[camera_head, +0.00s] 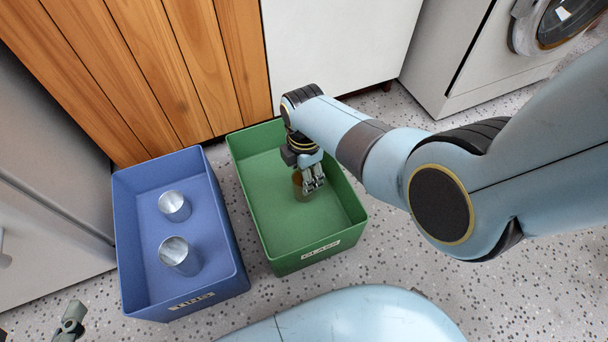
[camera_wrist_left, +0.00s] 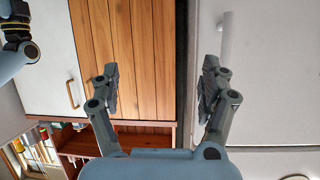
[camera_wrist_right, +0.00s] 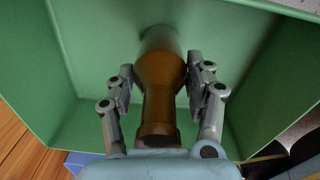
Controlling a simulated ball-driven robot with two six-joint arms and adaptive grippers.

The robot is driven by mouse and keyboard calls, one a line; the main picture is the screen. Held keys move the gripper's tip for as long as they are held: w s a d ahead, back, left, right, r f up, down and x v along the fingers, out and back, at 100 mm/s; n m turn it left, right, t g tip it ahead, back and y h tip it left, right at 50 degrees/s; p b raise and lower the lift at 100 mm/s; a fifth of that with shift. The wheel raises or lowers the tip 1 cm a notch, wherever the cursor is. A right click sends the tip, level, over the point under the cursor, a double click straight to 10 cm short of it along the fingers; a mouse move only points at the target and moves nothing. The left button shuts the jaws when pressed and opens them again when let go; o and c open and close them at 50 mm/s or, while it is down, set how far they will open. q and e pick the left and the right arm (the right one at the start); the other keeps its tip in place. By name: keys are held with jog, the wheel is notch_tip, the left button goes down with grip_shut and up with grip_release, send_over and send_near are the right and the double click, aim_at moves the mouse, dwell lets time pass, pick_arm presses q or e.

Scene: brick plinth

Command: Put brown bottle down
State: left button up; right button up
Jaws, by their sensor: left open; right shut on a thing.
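The brown bottle (camera_wrist_right: 158,90) is between the fingers of my right gripper (camera_wrist_right: 160,82), which is shut on it. In the head view my right gripper (camera_head: 313,178) is inside the green crate (camera_head: 262,232), and a bit of the brown bottle (camera_head: 298,180) shows beside the fingers. The bottle's far end points at the crate's green floor; I cannot tell whether it touches. The green crate has a label on its front wall. My left gripper (camera_wrist_left: 158,85) is open and empty in the left wrist view, and its tip shows at the lower left of the head view (camera_head: 70,322).
A blue crate (camera_head: 133,265) labelled TINS stands left of the green one and holds two metal cans (camera_head: 174,206) (camera_head: 180,256). Wooden panels (camera_head: 150,70) and a white cabinet (camera_head: 335,40) stand behind the crates. A washing machine (camera_head: 490,60) is at the upper right. Speckled floor shows around.

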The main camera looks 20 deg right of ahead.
pick_arm(q)
jog(key=shift+r, duration=0.15)
jog(key=shift+w+r, duration=0.25)
jog(key=shift+w, duration=0.1)
pick_arm(e)
jog(key=o, duration=1.3)
jog(key=shift+f, duration=0.1)
